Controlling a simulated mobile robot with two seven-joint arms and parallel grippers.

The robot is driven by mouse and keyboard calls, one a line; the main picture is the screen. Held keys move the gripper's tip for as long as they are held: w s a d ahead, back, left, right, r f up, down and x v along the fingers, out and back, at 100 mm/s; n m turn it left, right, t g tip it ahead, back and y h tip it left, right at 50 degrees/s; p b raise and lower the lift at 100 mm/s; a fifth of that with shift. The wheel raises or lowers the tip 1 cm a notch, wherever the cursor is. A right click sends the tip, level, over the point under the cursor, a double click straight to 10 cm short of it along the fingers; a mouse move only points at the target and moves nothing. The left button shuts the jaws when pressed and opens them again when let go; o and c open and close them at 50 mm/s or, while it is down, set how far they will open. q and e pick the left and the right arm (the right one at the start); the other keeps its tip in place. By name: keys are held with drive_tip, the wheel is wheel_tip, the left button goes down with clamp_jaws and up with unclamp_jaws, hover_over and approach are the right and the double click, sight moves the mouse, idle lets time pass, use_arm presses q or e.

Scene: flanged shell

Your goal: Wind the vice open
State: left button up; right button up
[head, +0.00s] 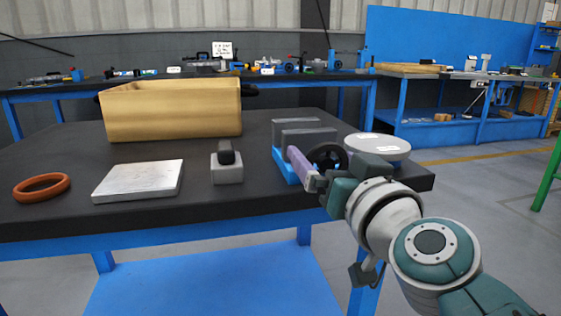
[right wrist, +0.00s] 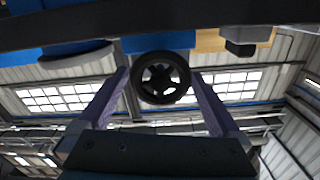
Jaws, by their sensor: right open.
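The vice has a blue base (head: 286,166) and grey jaws (head: 304,131), and stands near the right front edge of the dark table. Its black handwheel (head: 329,155) faces the front and is partly hidden by my gripper in the head view. My right gripper (head: 301,165), with purple fingers, is open at the front of the vice. In the right wrist view the handwheel (right wrist: 160,77) shows between the two spread fingers, with a visible gap on each side. I cannot tell how wide the vice jaws stand apart. My left gripper is not in view.
On the table (head: 70,145) are a wooden box (head: 172,112), an orange ring (head: 41,187), a silver plate (head: 138,179), a grey block with a black top (head: 227,167), and a round grey lidded part (head: 378,146) right of the vice. Cluttered benches stand behind.

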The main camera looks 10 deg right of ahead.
drive_tip(key=c, duration=1.2)
drive_tip(key=shift+m, duration=0.3)
drive_tip(key=m, duration=0.5)
drive_tip(key=shift+d+p, duration=0.15)
drive_tip(key=shift+p, duration=0.25)
drive_tip(key=m, duration=0.6)
drive_tip(key=shift+f+m, duration=0.2)
drive_tip(key=shift+m, duration=0.2)
drive_tip(key=o, duration=1.2)
